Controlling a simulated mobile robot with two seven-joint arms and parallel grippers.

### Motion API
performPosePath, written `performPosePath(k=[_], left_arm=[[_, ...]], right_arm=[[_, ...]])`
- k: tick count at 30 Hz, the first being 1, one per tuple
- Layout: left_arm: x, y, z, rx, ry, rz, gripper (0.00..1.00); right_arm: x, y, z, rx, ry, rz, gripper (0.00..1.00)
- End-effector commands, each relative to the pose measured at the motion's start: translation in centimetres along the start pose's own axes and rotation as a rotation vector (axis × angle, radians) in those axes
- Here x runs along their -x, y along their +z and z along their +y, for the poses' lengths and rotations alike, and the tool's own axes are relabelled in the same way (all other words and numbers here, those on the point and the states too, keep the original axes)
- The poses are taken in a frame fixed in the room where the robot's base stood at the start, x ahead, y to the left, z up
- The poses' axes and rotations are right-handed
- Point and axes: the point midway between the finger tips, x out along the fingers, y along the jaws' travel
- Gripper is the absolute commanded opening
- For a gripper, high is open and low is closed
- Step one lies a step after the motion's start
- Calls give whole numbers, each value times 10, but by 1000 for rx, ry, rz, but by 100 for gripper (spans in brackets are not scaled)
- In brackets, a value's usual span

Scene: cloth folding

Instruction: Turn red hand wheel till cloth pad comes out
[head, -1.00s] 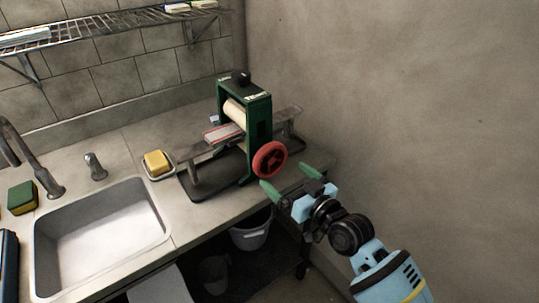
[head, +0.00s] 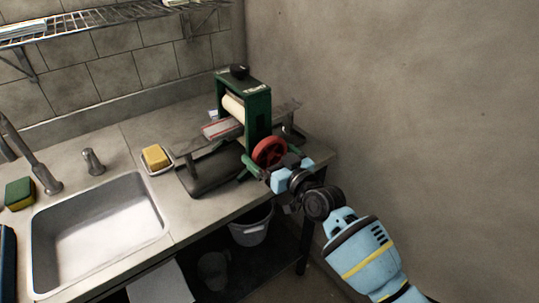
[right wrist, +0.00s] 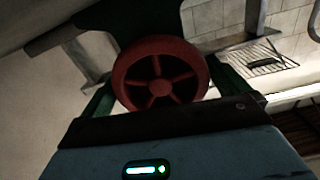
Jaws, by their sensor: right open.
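The red hand wheel (head: 268,152) is on the near side of the green roller press (head: 257,108), which stands on the counter. A pale cloth pad with red stripes (head: 221,128) lies flat on the press's feed plate, by the cream roller. My right gripper (head: 277,163) is open at the wheel and covers its lower part in the head view. In the right wrist view the wheel (right wrist: 160,88) shows between the two green fingers, one on each side. Whether a finger touches the rim, I cannot tell. My left gripper is not in view.
A sink (head: 100,228) with a tap is to the left. A yellow sponge (head: 156,157) lies in a dish between sink and press. A grey wall (head: 400,100) rises close on the right. A bucket (head: 251,227) stands under the counter.

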Motion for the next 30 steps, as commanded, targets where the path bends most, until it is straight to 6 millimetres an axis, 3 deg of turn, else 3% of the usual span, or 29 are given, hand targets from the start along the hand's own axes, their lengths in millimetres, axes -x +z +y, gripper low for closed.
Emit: performPosePath(k=[8,15,30], left_arm=[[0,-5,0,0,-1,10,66],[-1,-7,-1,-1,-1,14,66],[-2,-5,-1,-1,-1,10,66]], right_arm=[[-2,0,0,0,0,1,100],[-2,0,0,0,0,1,71],[-2,0,0,-141,1,2,71]])
